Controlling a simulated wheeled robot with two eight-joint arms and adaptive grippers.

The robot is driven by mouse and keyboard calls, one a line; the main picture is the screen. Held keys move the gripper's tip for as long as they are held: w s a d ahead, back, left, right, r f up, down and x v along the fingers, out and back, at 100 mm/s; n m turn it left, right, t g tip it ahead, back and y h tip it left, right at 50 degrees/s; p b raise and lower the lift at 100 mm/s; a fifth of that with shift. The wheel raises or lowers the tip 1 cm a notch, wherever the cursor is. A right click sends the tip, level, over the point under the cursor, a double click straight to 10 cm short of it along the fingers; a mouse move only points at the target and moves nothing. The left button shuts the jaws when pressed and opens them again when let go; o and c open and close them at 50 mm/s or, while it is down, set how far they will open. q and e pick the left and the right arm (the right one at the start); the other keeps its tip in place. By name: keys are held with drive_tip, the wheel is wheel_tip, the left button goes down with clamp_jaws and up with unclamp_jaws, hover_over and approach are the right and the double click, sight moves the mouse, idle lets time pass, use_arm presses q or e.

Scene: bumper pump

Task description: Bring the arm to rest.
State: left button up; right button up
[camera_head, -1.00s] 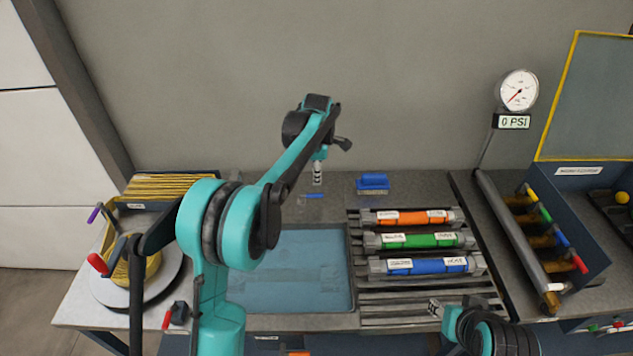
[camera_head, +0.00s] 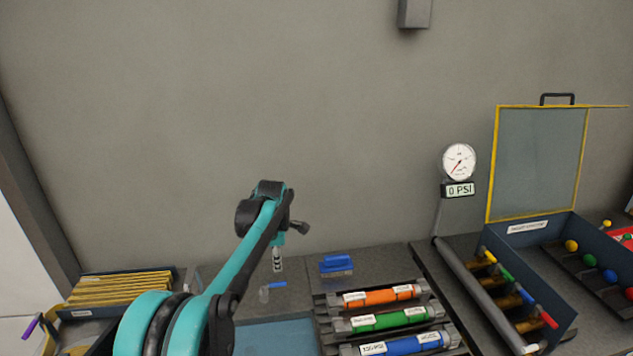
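My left arm, teal and black, rises from the bottom left and bends down over the back of the bench. Its small grey-and-black end with the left gripper (camera_head: 278,260) hangs above the bench top, left of a blue brush-like block (camera_head: 337,264) and apart from it. No object shows held in it, and its fingers are too small to read as open or shut. My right arm and gripper are out of view.
A rack holds orange (camera_head: 378,296), green (camera_head: 388,320) and blue (camera_head: 402,343) labelled cylinders. A gauge (camera_head: 459,162) above a display (camera_head: 458,190) reads 0 PSI. An open yellow-edged case (camera_head: 537,160) stands right. Yellow folders (camera_head: 122,288) lie left. A small blue-tipped item (camera_head: 275,286) lies below the gripper.

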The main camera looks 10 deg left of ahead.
use_arm(q)
drive_tip(key=s+r+m+t+b, duration=0.1)
drive_tip(key=s+r+m, duration=0.2)
drive_tip(key=s+m, duration=0.35)
drive_tip(key=s+r+m+t, duration=0.1)
drive_tip(key=s+r+m, duration=0.2)
drive_tip(key=s, duration=0.7)
drive_tip(key=s+f+m+t, duration=0.1)
drive_tip(key=s+f+m, duration=0.1)
drive_tip(key=s+m, duration=0.2)
drive_tip(key=s+d+f+m+t, duration=0.1)
drive_tip(key=s+f+m, duration=0.2)
drive_tip(key=s, duration=0.5)
drive_tip(key=s+f+m+t+b, duration=0.1)
drive_tip(key=s+f+m, duration=0.2)
drive_tip(key=s, duration=0.3)
drive_tip(key=shift+d+f+m+h, duration=0.2)
drive_tip(key=shift+m+h, duration=0.2)
drive_tip(key=shift+m, duration=0.45)
